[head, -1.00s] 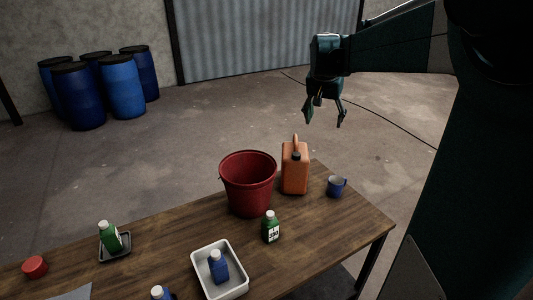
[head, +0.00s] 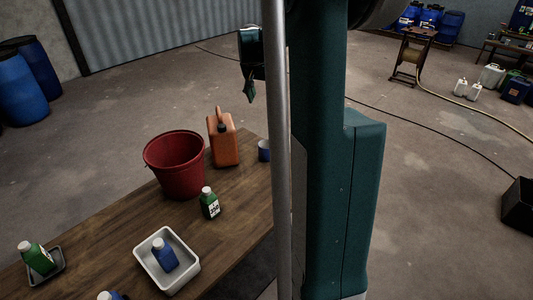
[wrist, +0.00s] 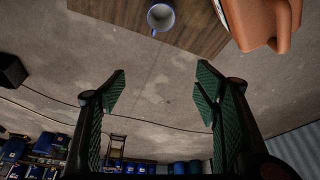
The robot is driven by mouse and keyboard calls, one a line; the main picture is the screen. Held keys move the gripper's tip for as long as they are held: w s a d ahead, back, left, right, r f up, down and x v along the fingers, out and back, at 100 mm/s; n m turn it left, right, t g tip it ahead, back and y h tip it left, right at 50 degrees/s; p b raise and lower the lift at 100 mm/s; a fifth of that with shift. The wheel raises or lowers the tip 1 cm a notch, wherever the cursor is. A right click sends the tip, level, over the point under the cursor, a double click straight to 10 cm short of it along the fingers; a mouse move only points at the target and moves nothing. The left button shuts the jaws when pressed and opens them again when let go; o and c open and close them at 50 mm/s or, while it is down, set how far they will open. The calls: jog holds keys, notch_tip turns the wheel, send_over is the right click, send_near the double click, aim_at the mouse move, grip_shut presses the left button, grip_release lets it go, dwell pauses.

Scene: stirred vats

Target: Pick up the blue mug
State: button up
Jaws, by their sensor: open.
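The blue mug (head: 264,151) stands on the wooden table near its far right corner, partly hidden behind my own column in the head view. In the wrist view the mug (wrist: 160,17) shows from above at the top, upright, with a pale inside and its handle toward the bottom of the picture. My gripper (wrist: 158,92) is open and empty, its two green ridged pads wide apart, with floor behind them. In the head view only part of the gripper (head: 249,88) shows, raised above and beyond the table; the rest is hidden by my column.
An orange jerrycan (head: 224,143) stands close to the left of the mug, with a red bucket (head: 176,165) further left. A green bottle (head: 209,203) and a white tray (head: 167,262) holding a blue bottle are nearer. The table edge lies near the mug.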

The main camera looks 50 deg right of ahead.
send_near(265, 144)
jog(key=s+f, duration=0.1)
jog(key=s+a+f, duration=0.1)
jog(key=shift+s+f, duration=0.1)
jog(key=shift+f, duration=0.3)
jog(key=shift+x, duration=1.3)
jog(key=shift+f, duration=0.1)
jog(key=shift+b+x, duration=0.9)
jog(key=shift+x, duration=1.65)
jog(key=c, duration=1.1)
